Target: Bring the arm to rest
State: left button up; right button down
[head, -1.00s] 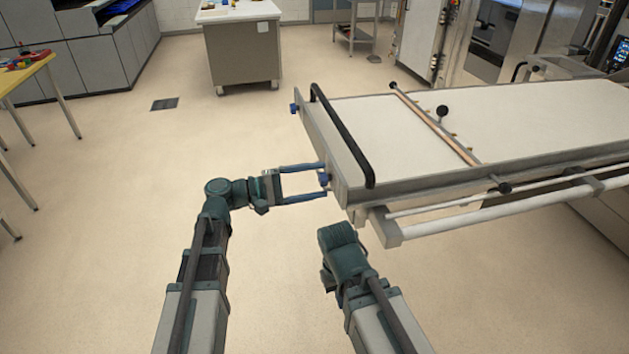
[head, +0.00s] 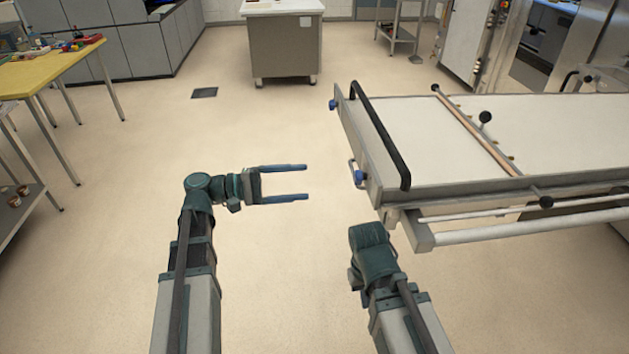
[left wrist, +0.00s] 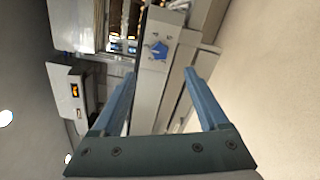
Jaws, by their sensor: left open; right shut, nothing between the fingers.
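My left gripper (head: 306,182) is open and empty, its two blue fingers pointing right over bare floor. A clear gap separates its tips from the near end of the white-topped loader (head: 420,140). In the left wrist view the open fingers (left wrist: 160,76) frame the loader's end, with a blue knob (left wrist: 157,50) beyond the tips. My right arm reaches up below the loader's near corner; its teal wrist shows in the head view, but its gripper fingers are hidden.
The loader has a black handle (head: 380,135) and a lower rail (head: 520,228) close to my right arm. A grey cabinet (head: 285,50) stands at the back. The floor between is clear.

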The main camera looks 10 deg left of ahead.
pick_arm(q)
jog(key=shift+s+a, duration=0.15)
jog(key=shift+a, duration=0.35)
jog(key=s+d+f+m+g+y+p, duration=0.45)
jog(key=s+d+f+y, duration=0.4)
jog(key=d+f, duration=0.3)
jog(key=s+a+f+m+y+p, duration=0.2)
jog(key=s+m+y, duration=0.4)
jog(key=y, duration=0.4)
jog(key=shift+s+a+f+p, duration=0.15)
jog(key=shift+a+f+p, duration=0.15)
jog(key=shift+a+f, duration=0.3)
